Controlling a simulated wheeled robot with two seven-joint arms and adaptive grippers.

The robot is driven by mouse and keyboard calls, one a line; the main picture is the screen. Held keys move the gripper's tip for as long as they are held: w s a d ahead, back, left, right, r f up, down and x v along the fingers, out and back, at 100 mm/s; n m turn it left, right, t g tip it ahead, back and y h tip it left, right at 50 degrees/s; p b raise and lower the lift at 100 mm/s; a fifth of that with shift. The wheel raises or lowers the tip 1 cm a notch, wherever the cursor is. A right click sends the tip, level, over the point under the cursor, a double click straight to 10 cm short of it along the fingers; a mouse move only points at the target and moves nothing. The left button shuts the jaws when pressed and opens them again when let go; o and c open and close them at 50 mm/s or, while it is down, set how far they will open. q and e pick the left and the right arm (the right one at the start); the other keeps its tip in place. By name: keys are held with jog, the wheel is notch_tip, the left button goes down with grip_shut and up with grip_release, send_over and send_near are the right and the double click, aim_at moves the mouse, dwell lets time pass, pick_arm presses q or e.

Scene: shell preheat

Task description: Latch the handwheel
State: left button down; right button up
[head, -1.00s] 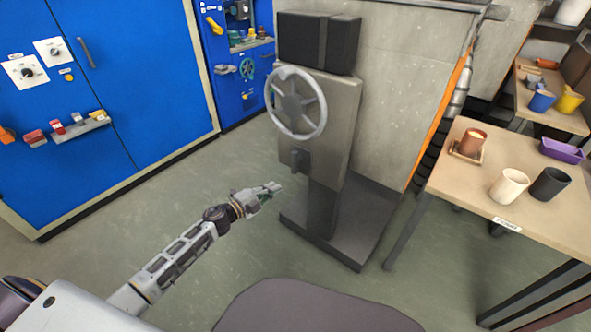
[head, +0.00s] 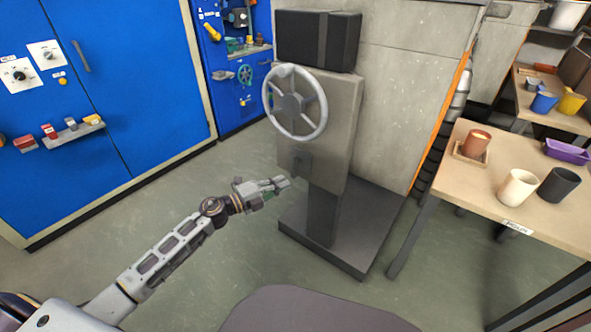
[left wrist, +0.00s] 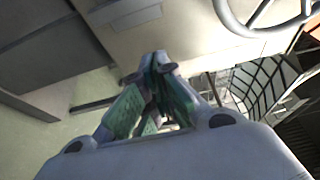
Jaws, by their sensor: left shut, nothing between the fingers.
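The grey handwheel (head: 320,115) stands upright on the front of a metal pedestal box (head: 343,118). A small dark latch piece (head: 301,161) sits on the box face below the wheel. My left gripper (head: 287,182) is shut and empty, just below and left of the latch piece; I cannot tell if they touch. In the left wrist view its closed fingers (left wrist: 158,62) point toward the pale box, and part of the handwheel rim (left wrist: 232,22) shows at the upper right. My right gripper is not in view.
A dark base plate (head: 345,238) spreads under the pedestal. A wooden table (head: 455,190) with cups stands at the right. Blue cabinets (head: 110,100) line the left. The floor between the cabinets and the pedestal is clear.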

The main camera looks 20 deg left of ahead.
aim_at(295, 167)
pick_arm(q)
jog(key=shift+w+d, duration=0.1)
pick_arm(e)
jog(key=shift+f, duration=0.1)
pick_arm(q)
jog(key=shift+b+x, duration=1)
jog(key=shift+x, duration=3.95)
jog(key=shift+w+a+b, duration=0.3)
jog(key=shift+a+b, duration=0.2)
jog(key=shift+a, duration=0.45)
jog(key=shift+w+a+b, duration=0.3)
jog(key=shift+a+b, duration=0.15)
jog(key=shift+a, duration=0.55)
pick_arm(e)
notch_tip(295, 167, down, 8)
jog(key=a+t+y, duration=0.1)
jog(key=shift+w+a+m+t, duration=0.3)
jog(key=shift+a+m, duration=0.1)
pick_arm(q)
jog(key=shift+a+r+n, duration=0.1)
jog(key=shift+n, duration=0.2)
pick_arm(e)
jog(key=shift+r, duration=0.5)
pick_arm(q)
jog(key=shift+p, duration=0.3)
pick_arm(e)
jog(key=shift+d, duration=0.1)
